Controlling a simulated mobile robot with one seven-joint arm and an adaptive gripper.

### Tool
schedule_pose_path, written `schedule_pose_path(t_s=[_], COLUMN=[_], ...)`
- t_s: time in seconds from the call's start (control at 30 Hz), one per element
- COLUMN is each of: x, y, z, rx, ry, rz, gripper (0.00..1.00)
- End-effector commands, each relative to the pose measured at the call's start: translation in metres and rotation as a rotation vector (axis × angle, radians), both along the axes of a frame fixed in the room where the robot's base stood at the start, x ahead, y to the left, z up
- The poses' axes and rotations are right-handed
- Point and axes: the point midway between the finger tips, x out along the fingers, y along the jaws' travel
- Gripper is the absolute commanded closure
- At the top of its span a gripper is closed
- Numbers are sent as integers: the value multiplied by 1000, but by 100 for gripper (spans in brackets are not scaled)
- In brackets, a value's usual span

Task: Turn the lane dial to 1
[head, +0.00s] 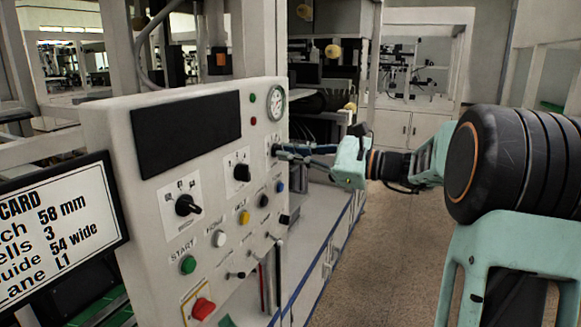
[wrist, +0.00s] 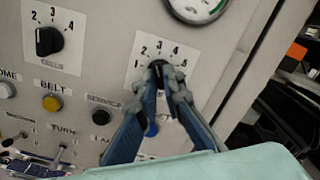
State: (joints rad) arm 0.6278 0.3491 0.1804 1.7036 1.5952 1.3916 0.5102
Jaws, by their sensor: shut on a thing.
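My gripper (wrist: 163,80) is shut on a black rotary dial (wrist: 157,66) below the gauge. In the head view, my gripper (head: 278,151) reaches the panel's right edge from the right. A middle dial (head: 242,172) and a larger left dial (head: 187,206) stand free of it.
The control panel (head: 115,130) has a dark screen (head: 187,134) and a pressure gauge (head: 276,103). Several buttons lie below, including green START (head: 188,264) and a red one (head: 203,308). A card (head: 60,225) at left reads Lane L1. Open floor (head: 385,250) lies to the right.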

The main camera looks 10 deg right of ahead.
Motion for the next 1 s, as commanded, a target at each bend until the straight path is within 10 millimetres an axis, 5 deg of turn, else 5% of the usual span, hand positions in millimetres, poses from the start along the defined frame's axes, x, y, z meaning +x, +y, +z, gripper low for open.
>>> schedule_pose_path(t_s=[1.0], x=[0], y=[0], z=[-3], rx=[-520], ry=[-716], rz=[0], gripper=[100])
